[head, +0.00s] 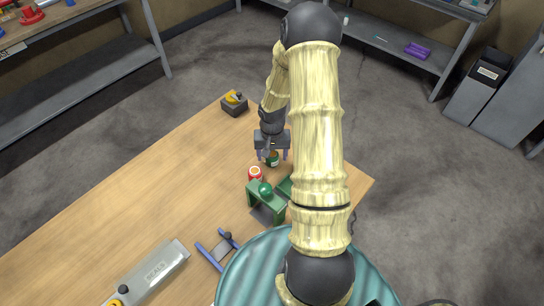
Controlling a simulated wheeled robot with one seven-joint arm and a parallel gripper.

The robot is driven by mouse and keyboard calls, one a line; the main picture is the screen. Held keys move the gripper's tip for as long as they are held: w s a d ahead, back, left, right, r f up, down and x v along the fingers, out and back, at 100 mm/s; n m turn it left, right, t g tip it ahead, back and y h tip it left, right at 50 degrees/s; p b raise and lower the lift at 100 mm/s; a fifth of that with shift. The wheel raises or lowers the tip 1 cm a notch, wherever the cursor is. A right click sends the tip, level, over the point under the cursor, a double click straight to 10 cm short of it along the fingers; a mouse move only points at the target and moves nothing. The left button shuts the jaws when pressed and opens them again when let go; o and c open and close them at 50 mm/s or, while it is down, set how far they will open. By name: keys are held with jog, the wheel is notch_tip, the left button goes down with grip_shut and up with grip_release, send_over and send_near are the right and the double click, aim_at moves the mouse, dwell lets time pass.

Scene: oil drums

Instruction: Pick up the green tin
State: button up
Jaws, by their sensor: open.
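The green tin (272,160) stands on the wooden table (150,200), with a brownish top and a pale label on its side. My gripper (272,156) is open, pointing down, with its fingers on either side of the tin in the picture. The gripper body hides part of the tin's top. I cannot tell whether the fingers touch it.
A red-and-white can (255,174) stands close in front of the tin. A green device with a round knob (265,188) is just nearer. A dark box with a yellow part (235,103) lies farther back. The table's left middle is clear.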

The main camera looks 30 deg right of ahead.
jog(key=shift+f, duration=0.45)
jog(key=shift+c, duration=0.5)
jog(key=c, duration=1)
